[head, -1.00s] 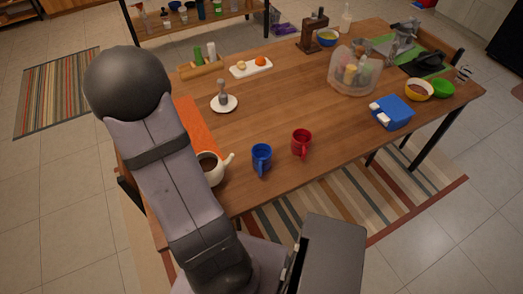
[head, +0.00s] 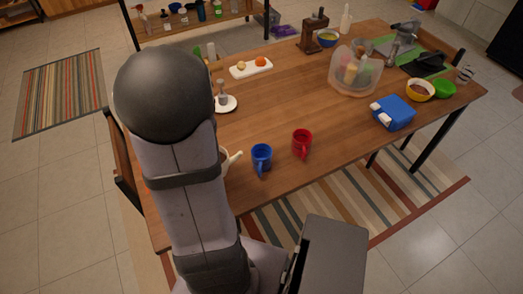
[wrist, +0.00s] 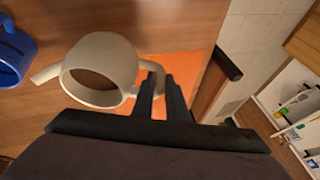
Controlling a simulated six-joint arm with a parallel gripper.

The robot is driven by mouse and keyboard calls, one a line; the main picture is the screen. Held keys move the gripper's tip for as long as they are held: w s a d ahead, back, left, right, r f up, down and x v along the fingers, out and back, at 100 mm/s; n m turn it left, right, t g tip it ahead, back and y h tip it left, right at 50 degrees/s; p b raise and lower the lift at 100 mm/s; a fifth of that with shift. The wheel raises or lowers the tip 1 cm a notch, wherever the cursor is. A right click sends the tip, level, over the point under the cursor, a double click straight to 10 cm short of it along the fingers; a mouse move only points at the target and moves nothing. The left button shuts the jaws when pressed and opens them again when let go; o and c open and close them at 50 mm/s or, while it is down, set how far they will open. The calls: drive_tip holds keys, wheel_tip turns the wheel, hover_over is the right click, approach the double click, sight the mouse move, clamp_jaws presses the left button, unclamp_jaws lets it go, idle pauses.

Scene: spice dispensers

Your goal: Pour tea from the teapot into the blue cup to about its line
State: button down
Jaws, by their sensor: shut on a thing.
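The cream teapot (wrist: 108,60) shows in the wrist view with its open top facing the camera and dark tea inside. Its spout points left toward the blue cup (wrist: 14,52). My gripper (wrist: 158,85) is shut on the teapot's handle. In the head view my arm hides most of the teapot, and only its spout (head: 233,158) and a sliver of body show. The blue cup (head: 262,158) stands upright on the table, just right of the spout and apart from it. I cannot see its line or the level inside.
A red mug (head: 302,142) stands right of the blue cup. A white saucer (head: 229,105) with a small grey item is behind my arm. A blue box (head: 394,113) and bowls are farther right. The middle of the wooden table (head: 265,105) is clear.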

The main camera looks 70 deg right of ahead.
drive_tip(key=shift+s+d+r+t+y+p, duration=0.15)
drive_tip(key=shift+s+d+r+t+p, duration=0.25)
drive_tip(key=shift+r, duration=0.2)
drive_tip(key=shift+s+d+r+t+y+p, duration=0.15)
drive_tip(key=shift+s+d+r+t+p, duration=0.15)
drive_tip(key=shift+r, duration=0.3)
drive_tip(key=shift+s+r, duration=0.2)
drive_tip(key=shift+r, duration=0.05)
drive_tip(key=shift+s+d+r+m+y+p, duration=0.2)
drive_tip(key=shift+m+y+p, duration=0.1)
drive_tip(key=shift+p, duration=0.15)
drive_tip(key=shift+s+d+r+t+y+p, duration=0.2)
drive_tip(key=shift+s+d+r+t+p, duration=0.2)
drive_tip(key=shift+s+r+p, duration=0.25)
drive_tip(key=shift+s+d+r+t+y+p, duration=0.2)
drive_tip(key=shift+s+d+r+t+p, duration=0.2)
drive_tip(key=shift+p, duration=0.4)
idle(1.8)
drive_tip(key=shift+w, duration=0.1)
